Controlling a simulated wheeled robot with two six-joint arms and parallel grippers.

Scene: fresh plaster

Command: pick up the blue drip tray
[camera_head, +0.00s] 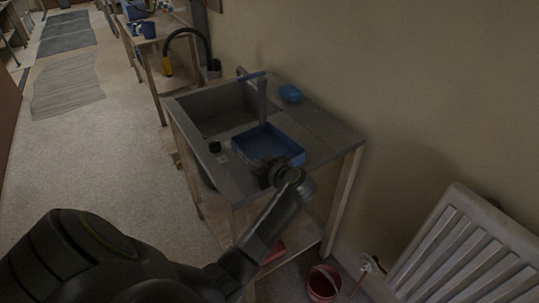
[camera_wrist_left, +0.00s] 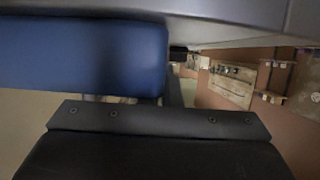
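The blue drip tray (camera_head: 262,137) is a shallow rectangular tray on the grey sink counter, in front of the tap. My left gripper (camera_head: 278,172) is at the tray's near side, by the counter's front edge; the wrist covers part of that side. In the left wrist view, a blue wall of the tray (camera_wrist_left: 85,55) fills the upper left, close to the dark screwed plate of my left gripper (camera_wrist_left: 160,120). The fingertips do not show clearly, so I cannot tell whether they are open or touch the tray. My right gripper is not in view.
The sink basin (camera_head: 218,108) lies behind and left of the tray, with a tap (camera_head: 257,92) beside it. A small dark item (camera_head: 215,147) is at left. A red bucket (camera_head: 322,284) and a radiator (camera_head: 468,250) are at right.

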